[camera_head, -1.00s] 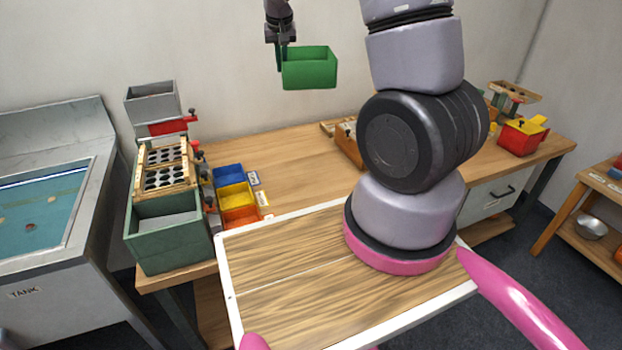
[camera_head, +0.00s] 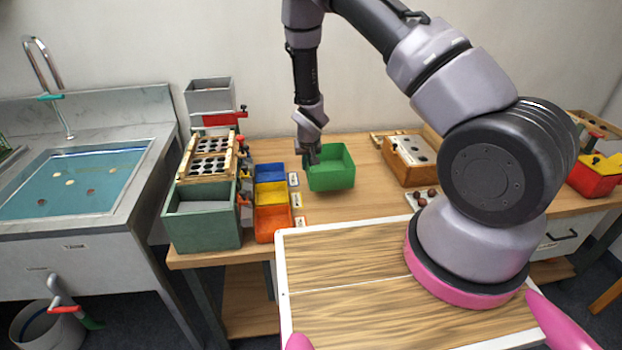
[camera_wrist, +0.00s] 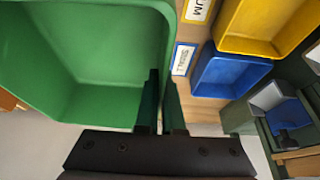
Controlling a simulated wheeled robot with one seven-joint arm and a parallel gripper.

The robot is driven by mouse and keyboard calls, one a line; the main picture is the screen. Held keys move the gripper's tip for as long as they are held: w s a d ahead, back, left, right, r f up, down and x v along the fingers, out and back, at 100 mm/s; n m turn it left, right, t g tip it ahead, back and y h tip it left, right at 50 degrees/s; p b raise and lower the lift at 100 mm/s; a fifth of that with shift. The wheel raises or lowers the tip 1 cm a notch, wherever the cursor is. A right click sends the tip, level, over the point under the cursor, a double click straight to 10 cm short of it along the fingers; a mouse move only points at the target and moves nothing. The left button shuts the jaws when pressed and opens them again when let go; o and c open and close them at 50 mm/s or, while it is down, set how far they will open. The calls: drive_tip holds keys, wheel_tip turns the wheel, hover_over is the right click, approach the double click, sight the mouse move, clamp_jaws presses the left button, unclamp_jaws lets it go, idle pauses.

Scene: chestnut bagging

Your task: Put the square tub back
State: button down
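The square tub is green and open-topped (camera_head: 332,180). In the head view it is upright over the bench, right of the coloured bins; I cannot tell whether its base touches the bench. My gripper (camera_head: 312,158) is at its left rear side, pointing down. In the wrist view the two dark fingers (camera_wrist: 160,105) are close together with the green tub's wall (camera_wrist: 85,115) between them. The tub looks empty inside.
Blue (camera_head: 270,173), yellow (camera_head: 271,194) and orange (camera_head: 272,222) bins with small labels stand left of the tub. A wooden box (camera_head: 408,160) and a small tray of brown balls (camera_head: 421,198) are to the right. A sorting machine (camera_head: 205,220) is far left.

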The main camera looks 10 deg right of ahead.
sight(308, 164)
drive_tip(key=shift+f, duration=2.45)
drive_tip(key=shift+f, duration=0.1)
drive_tip(key=c, duration=1)
unclamp_jaws()
drive_tip(key=shift+c, duration=0.2)
drive_tip(key=v, duration=1.2)
